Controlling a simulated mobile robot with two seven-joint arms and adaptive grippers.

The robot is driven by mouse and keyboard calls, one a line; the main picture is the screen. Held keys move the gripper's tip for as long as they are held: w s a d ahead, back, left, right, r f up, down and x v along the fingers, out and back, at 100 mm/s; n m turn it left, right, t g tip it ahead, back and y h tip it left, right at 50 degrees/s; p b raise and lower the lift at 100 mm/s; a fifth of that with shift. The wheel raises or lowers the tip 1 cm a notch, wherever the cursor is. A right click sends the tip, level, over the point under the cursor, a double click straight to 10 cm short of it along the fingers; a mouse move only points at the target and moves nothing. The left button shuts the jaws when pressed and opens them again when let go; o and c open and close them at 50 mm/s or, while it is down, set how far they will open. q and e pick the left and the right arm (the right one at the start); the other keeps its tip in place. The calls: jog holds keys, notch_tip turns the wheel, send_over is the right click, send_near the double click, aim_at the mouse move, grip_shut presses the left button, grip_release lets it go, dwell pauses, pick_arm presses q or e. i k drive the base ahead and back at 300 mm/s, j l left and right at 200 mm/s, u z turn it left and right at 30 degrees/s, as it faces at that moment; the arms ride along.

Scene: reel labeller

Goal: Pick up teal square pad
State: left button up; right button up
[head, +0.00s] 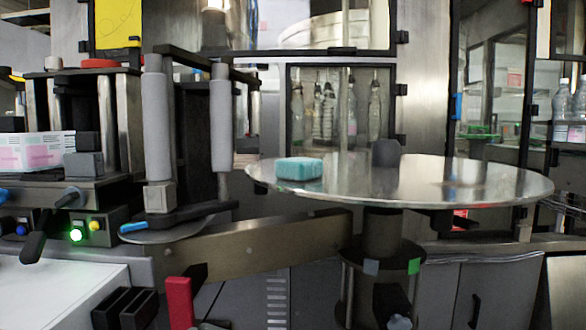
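The teal square pad (299,169) lies flat on the left part of a round steel turntable (465,182). Nothing touches it from above, and its top and front side are in plain view. Neither of my grippers shows in the head view.
Grey vertical rollers (155,125) rise left of the pad. A labelled box (32,152) and a control box with a lit green button (76,235) are at the left. The turntable's right side is bare.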

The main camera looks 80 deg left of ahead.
aim_at(299, 170)
jog(key=u, duration=2.4)
jog(key=k, duration=0.1)
